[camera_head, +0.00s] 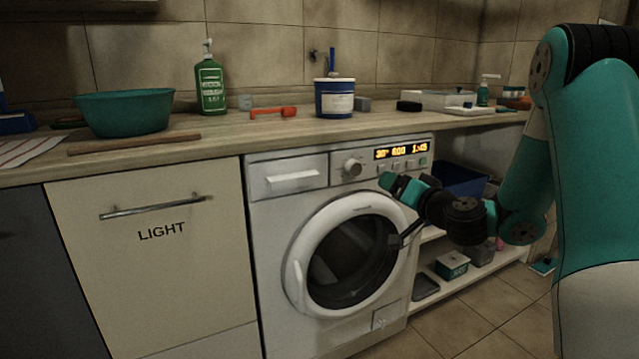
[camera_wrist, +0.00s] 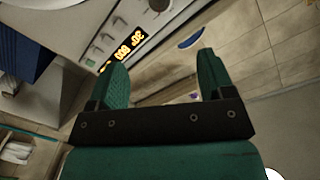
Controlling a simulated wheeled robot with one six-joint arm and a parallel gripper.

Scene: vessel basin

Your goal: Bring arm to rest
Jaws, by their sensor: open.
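My arm comes in from the right in the head view, bent, with my gripper (camera_head: 392,212) in front of the right side of the washing machine (camera_head: 290,200). In the wrist view my gripper (camera_wrist: 163,80) shows two green fingers standing apart with nothing between them. The washing machine's lit display (camera_head: 400,151) is just above the gripper in the head view, and the display also shows beyond the left finger in the wrist view (camera_wrist: 122,52). The machine's round door (camera_head: 348,255) looks closed. Whether the gripper touches the machine cannot be told.
A wooden worktop (camera_head: 215,130) carries a teal basin (camera_head: 125,112), a green bottle (camera_head: 210,85), a red brush-like tool (camera_head: 273,113) and a blue-white tub (camera_head: 334,98). A cabinet marked LIGHT (camera_head: 150,260) stands left. Low shelves with boxes (camera_head: 452,264) are right. Floor (camera_head: 440,335) is clear in front.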

